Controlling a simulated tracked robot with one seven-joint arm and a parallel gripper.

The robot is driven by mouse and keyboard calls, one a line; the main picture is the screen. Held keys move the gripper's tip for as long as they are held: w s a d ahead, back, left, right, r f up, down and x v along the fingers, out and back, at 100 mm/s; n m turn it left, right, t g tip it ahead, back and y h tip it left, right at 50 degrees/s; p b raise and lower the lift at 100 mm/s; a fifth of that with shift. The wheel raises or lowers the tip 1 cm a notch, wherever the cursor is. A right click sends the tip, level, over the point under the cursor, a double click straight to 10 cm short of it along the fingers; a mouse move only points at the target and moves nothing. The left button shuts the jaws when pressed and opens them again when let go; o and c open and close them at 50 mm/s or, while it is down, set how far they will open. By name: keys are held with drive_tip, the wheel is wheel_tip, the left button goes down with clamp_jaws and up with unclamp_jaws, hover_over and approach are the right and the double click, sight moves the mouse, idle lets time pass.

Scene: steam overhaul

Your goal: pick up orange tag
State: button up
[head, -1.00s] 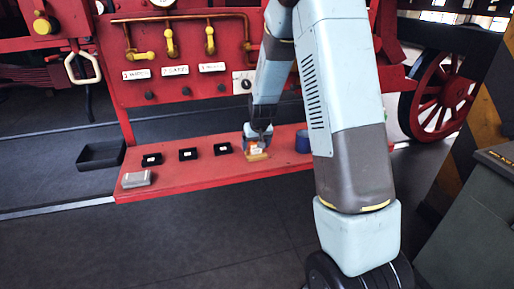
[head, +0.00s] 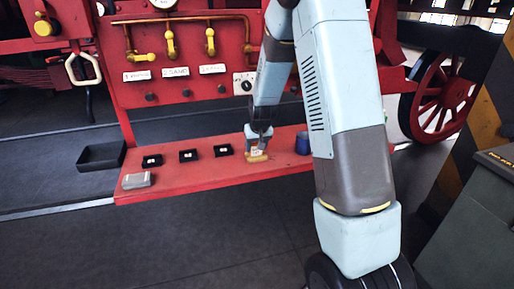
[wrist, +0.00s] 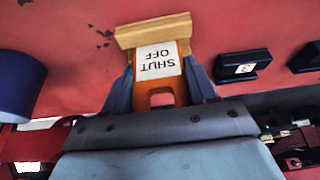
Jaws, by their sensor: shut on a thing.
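The orange tag (wrist: 160,98) has a white label reading SHUT OFF and stands out from a tan block (wrist: 150,30) in the wrist view. In the head view the tag (head: 257,149) is small, above the tan block (head: 256,158) on the red shelf. My gripper (wrist: 160,85) is shut on the tag, with one dark finger at each side of it. In the head view my gripper (head: 257,140) is just over the block. The tag's far end meets the block; I cannot tell whether it is still seated there.
The red shelf (head: 215,176) also holds three small black blocks (head: 188,155), a grey box (head: 137,180) and a blue cup (head: 302,143). A black tray (head: 100,156) is left of the shelf. A red panel with yellow-handled pipes (head: 170,50) rises behind.

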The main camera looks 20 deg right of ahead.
drive_tip(key=shift+r, duration=0.55)
drive_tip(key=v, duration=0.3)
drive_tip(key=s+v, duration=0.1)
drive_tip(key=v, duration=0.2)
drive_tip(key=a+v, duration=0.1)
drive_tip(key=v, duration=0.2)
drive_tip(key=shift+s+f, duration=0.15)
drive_tip(key=shift+s, duration=0.1)
drive_tip(key=shift+s+a+r, duration=0.3)
drive_tip(key=shift+s+r, duration=0.35)
drive_tip(key=shift+s, duration=0.8)
drive_tip(key=shift+s+a+r, duration=0.35)
drive_tip(key=shift+s+r, duration=0.3)
drive_tip(key=shift+s, duration=0.85)
drive_tip(key=shift+s+a+r, duration=0.3)
drive_tip(key=shift+s+r, duration=0.35)
drive_tip(key=shift+s, duration=0.8)
